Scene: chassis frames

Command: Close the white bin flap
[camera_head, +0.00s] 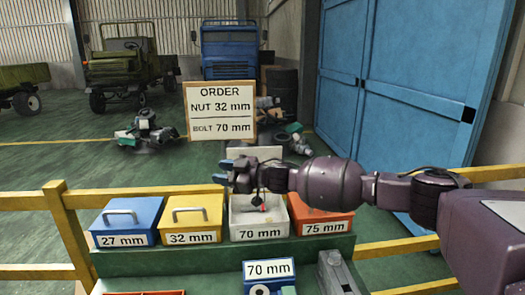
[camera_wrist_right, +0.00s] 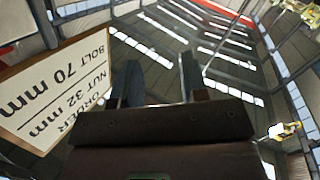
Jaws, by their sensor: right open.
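The white bin (camera_head: 258,232) labelled 70 mm stands in the row of bins on a green stand. Its flap (camera_head: 262,153) is up, so the bin is open at the top, and small dark and red items show inside. My right gripper (camera_head: 221,170) is in front of the raised flap in the picture, above the bin, with its fingers pointing left. Its fingers are apart and empty; they also show in the right wrist view (camera_wrist_right: 160,82). My right forearm and wrist hide part of the flap and the bin's back edge. My left gripper is not in view.
A blue bin (camera_head: 124,224) and a yellow bin (camera_head: 192,222), both with closed lids and handles, stand to the left. A red bin (camera_head: 322,222) stands to the right under my arm. A blue box (camera_head: 269,269) and a grey object (camera_head: 337,272) are in front. An order sign (camera_head: 221,111) stands behind.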

